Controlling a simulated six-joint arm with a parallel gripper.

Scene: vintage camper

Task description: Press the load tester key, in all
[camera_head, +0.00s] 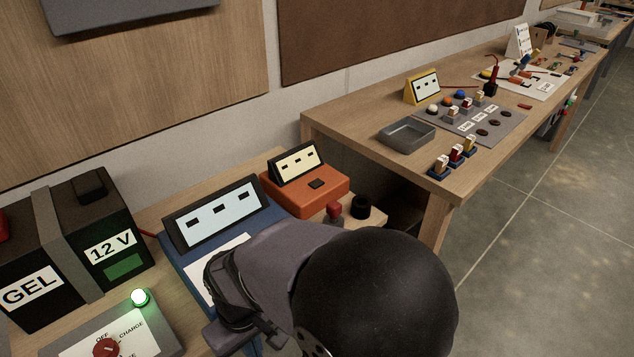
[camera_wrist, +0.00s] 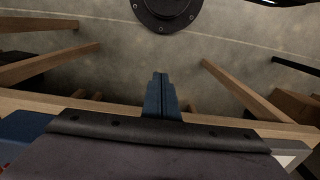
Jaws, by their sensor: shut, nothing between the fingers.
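An orange box (camera_head: 305,193) with a small tilted display (camera_head: 297,161) and a black key (camera_head: 316,184) on its top stands at the back of the near bench. A larger blue device (camera_head: 185,243) with a wide tilted display (camera_head: 218,209) stands to its left. I cannot read on either which is the load tester. My gripper (camera_wrist: 160,80) is shut and empty in the wrist view. In the head view my arm covers the blue device's front and right part, and the fingertips cannot be made out. Whether they touch anything cannot be told.
A GEL 12 V battery (camera_head: 68,225) stands at the left. In front is a grey panel (camera_head: 165,335) with a red knob (camera_head: 106,347) and a lit green lamp (camera_head: 140,297). A red button (camera_head: 333,210) and a black cup (camera_head: 361,207) stand near the orange box.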

